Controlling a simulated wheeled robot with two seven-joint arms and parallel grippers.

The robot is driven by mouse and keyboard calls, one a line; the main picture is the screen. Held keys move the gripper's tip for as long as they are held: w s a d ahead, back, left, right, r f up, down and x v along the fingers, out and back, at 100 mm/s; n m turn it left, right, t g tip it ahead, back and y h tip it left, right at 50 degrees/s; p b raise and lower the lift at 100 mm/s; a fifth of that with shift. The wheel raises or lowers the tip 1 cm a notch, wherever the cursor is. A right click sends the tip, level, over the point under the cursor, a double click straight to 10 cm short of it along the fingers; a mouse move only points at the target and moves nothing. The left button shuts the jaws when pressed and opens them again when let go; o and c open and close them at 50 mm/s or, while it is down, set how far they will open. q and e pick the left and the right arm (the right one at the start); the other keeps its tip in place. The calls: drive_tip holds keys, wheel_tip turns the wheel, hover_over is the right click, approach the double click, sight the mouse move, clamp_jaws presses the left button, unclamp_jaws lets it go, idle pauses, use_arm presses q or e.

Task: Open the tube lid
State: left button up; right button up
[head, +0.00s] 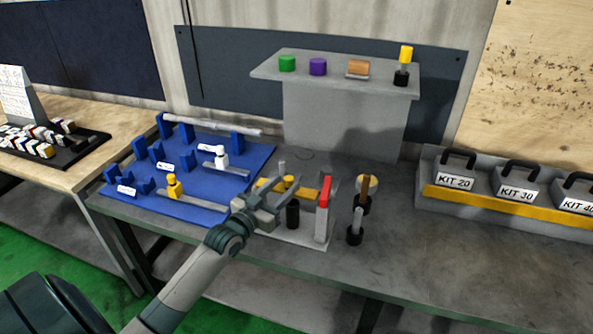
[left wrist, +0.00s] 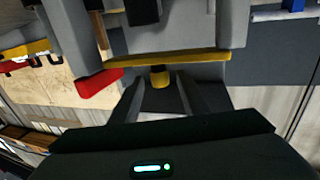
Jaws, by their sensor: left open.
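A small fixture (head: 324,222) with a yellow bar (head: 303,191) and a red-topped upright stands at the front middle of the grey table. A round yellow cap (head: 289,181) shows at its bar. My left gripper (head: 276,202) is open at the fixture's left side. In the left wrist view a yellow cylindrical piece (left wrist: 159,76) lies between and just beyond the open fingers (left wrist: 160,98), with gaps on both sides. A black cylinder (head: 292,214) stands below the bar. I cannot tell which part is the tube; the gripper partly hides the fixture. My right gripper is not in view.
Two black-based posts (head: 355,226) stand right of the fixture. A blue board (head: 240,161) with holders is on the left. A raised grey shelf (head: 335,73) behind holds coloured pieces and a yellow-topped tube (head: 403,66). Kit boxes (head: 454,181) stand at right. The table's right front is clear.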

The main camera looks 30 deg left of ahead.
use_arm(q)
drive_tip(key=w+p, duration=0.1)
drive_tip(key=w, duration=0.6)
drive_tip(key=shift+w+p, duration=0.15)
drive_tip(key=shift+p, duration=0.15)
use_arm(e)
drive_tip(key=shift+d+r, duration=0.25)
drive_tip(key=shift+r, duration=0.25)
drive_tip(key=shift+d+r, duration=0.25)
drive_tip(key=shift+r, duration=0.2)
use_arm(q)
drive_tip(key=shift+d, duration=0.1)
drive_tip(key=c, duration=1)
clamp_jaws()
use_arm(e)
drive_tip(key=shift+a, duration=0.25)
